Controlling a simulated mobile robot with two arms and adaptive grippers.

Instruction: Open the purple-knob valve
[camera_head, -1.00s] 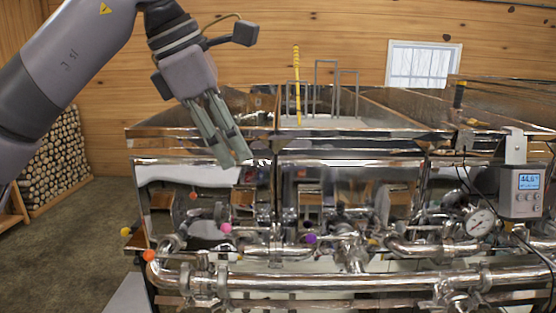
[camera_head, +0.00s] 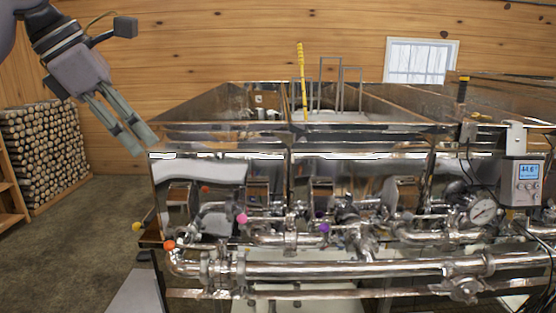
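The purple knob (camera_head: 324,228) is small and round. It sits among the shiny pipes and fittings on the front of the metal evaporator (camera_head: 360,170), near the middle of the view. Its handle and the valve body under it are too small and cluttered to make out how the valve is set. My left gripper (camera_head: 146,147) is at the upper left, just beyond the evaporator's left front corner in the picture, and well apart from the purple knob. Its two fingers point down and right with nothing visible between them; their spacing is unclear. My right gripper is not in view.
A pink knob (camera_head: 242,219) and an orange knob (camera_head: 169,245) sit left of the purple one. A thick pipe (camera_head: 340,269) runs across below. A round gauge (camera_head: 483,211) and a digital display box (camera_head: 521,183) are at right. Stacked firewood (camera_head: 45,150) stands left; floor there is clear.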

